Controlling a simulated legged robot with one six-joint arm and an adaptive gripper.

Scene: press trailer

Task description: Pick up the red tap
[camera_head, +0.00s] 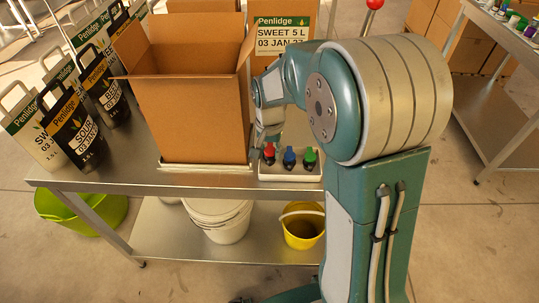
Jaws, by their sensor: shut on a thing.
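The red tap (269,152) is at the left end of a short row in a pale tray (290,178) on the metal table. A blue tap (289,158) and a green tap (309,158) stand to its right. My gripper (267,141) reaches down from above, with its fingers at the red tap, and is shut on it. The fingertips are small and partly hidden, and I cannot tell whether the tap is lifted clear of the tray.
An open cardboard box (195,115) stands close to the left of my gripper. Several Penlidge jugs (72,128) stand at the table's left. A labelled carton (283,38) is behind. White buckets (222,222) and a yellow bucket (302,228) are on the lower shelf.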

